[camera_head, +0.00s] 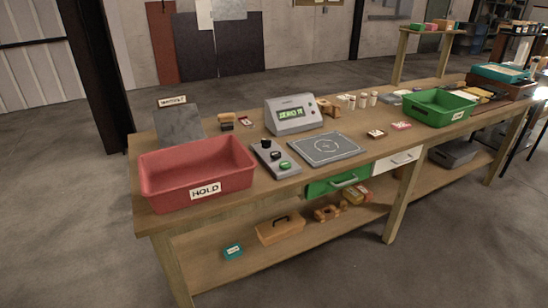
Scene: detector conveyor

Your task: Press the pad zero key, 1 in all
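A grey key box (275,159) lies on the bench between the red bin and the flat pad. It carries a dark knob (266,143) at its far end, a dark key (275,155) in the middle and a green key (285,166) at its near end. The labels are too small to read, so I cannot tell which is the pad zero key. The flat grey pad (325,149) is bare. Behind it a grey readout unit (291,115) has a lit green display that seems to begin with "ZERO". Neither of my grippers is in view.
A red bin (196,172) marked HOLD stands left of the key box. A green bin (438,107) stands farther right. Small blocks and jars (363,100) sit behind the pad.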

